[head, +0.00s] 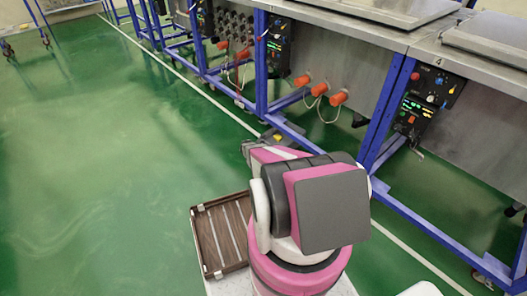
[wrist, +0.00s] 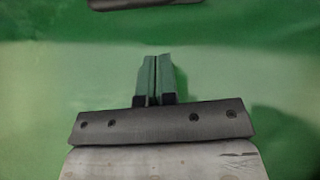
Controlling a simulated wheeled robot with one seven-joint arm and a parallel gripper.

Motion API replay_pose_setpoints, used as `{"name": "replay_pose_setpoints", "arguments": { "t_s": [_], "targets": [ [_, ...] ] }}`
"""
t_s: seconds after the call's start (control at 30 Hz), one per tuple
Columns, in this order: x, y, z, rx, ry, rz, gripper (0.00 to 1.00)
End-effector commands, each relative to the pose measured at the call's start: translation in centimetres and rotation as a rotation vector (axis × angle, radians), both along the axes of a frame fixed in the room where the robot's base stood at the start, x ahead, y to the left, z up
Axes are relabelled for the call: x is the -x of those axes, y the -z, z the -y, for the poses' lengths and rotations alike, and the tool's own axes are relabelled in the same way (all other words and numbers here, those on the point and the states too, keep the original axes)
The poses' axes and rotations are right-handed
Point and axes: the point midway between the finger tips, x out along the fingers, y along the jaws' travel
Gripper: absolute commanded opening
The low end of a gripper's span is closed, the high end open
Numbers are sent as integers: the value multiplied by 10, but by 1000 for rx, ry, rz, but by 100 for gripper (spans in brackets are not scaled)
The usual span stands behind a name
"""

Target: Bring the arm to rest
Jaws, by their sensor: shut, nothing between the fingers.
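My gripper (wrist: 155,64) shows in the wrist view with its two fingers together and nothing between them. Behind the fingers in that view is only plain green floor, with a dark object (wrist: 145,3) cut off at the top edge. In the head view my pink, grey and white arm is folded close above my base. The tip of my gripper (head: 247,147) shows only in small part there, beyond the arm, and the arm hides the rest.
A brown slatted tray (head: 199,240) lies beside my arm. Steel benches (head: 345,75) on blue frames (head: 385,115), with control boxes (head: 424,103) and orange plugs (head: 320,89), line the right side. Green floor (head: 100,170) on the left is clear.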

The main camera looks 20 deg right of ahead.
Motion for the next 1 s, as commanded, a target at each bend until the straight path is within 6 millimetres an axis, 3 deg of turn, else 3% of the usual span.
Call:
{"name": "replay_pose_setpoints", "arguments": {
  "t_s": [0.1, 0.3, 0.73, 0.87, 1.0],
  "targets": [
    [12, -21, -17, 1, -2, 0, 0],
    [23, -43, -36, 0, -1, 1, 0],
    [32, -63, -48, -16, 29, 16, 0],
    [55, -108, -59, -104, 189, 98, 0],
    [101, -182, -83, -278, 512, 243, 0]
  ]
}}
